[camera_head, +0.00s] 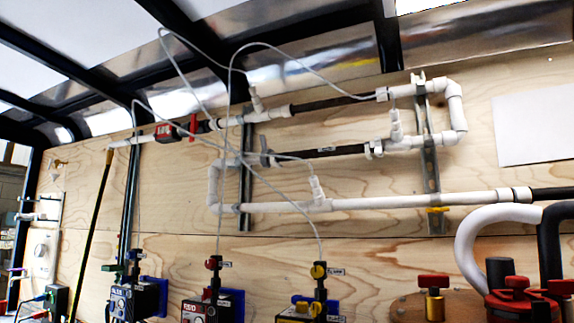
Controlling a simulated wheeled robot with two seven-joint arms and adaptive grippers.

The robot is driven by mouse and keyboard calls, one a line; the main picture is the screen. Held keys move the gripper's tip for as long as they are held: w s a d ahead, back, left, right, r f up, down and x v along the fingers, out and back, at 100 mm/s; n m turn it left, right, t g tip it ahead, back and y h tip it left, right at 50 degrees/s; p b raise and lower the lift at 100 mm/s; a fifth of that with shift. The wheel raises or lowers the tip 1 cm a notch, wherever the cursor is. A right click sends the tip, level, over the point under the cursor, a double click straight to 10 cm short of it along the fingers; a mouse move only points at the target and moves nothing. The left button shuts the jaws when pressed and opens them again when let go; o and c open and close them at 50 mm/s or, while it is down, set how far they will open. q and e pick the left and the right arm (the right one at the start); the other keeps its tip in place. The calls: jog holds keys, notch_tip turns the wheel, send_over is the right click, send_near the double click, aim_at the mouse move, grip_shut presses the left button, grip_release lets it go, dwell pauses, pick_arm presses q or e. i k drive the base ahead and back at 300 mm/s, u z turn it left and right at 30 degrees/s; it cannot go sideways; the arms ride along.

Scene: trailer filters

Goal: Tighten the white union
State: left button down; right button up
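White pipework runs along the plywood wall (350,262) in several stacked runs. A white fitting that looks like a union (381,94) joins the black section of the top run to white pipe. A similar white fitting (375,149) sits at the right end of the black section on the middle run. Another white coupling (514,195) is on the lower run at right. I cannot tell which one is the task's white union, or how tight any of them is. Neither of my grippers is in view.
Metal struts (430,160) hold the pipes. Thin clear tubes loop in front of them. Along the bottom stand pumps (204,309), a yellow-based pump (299,311) and a red-topped canister (520,303) with a thick white hose (466,245). A white sheet (535,117) hangs at right.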

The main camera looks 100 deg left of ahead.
aim_at(377, 145)
jog(key=u, duration=2.75)
jog(key=k, duration=0.2)
jog(key=z, duration=0.25)
